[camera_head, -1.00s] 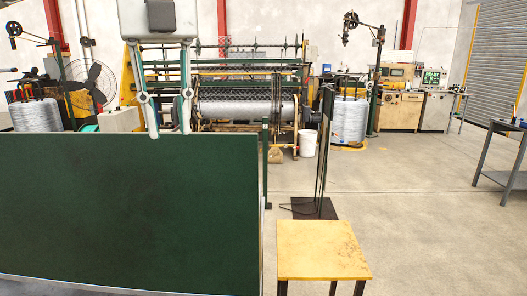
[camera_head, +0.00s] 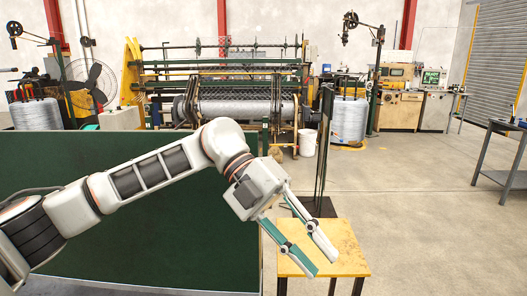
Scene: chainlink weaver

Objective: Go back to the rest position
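My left gripper (camera_head: 324,266) shows in the head view at the end of my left arm, which comes in from the left across the green panel. It points down and right, with its two fingers apart and nothing seen between them. Its fingertips overlap the small yellow-topped table (camera_head: 345,250) in the picture; I cannot tell how far above it they are. My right gripper is not in view.
The large dark green panel (camera_head: 200,260) fills the lower left. A narrow dark stand (camera_head: 323,150) rises behind the table. The weaving machine (camera_head: 235,108) and wire coils (camera_head: 348,120) stand at the back. A grey workbench (camera_head: 508,178) is at right. The concrete floor (camera_head: 430,240) between is clear.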

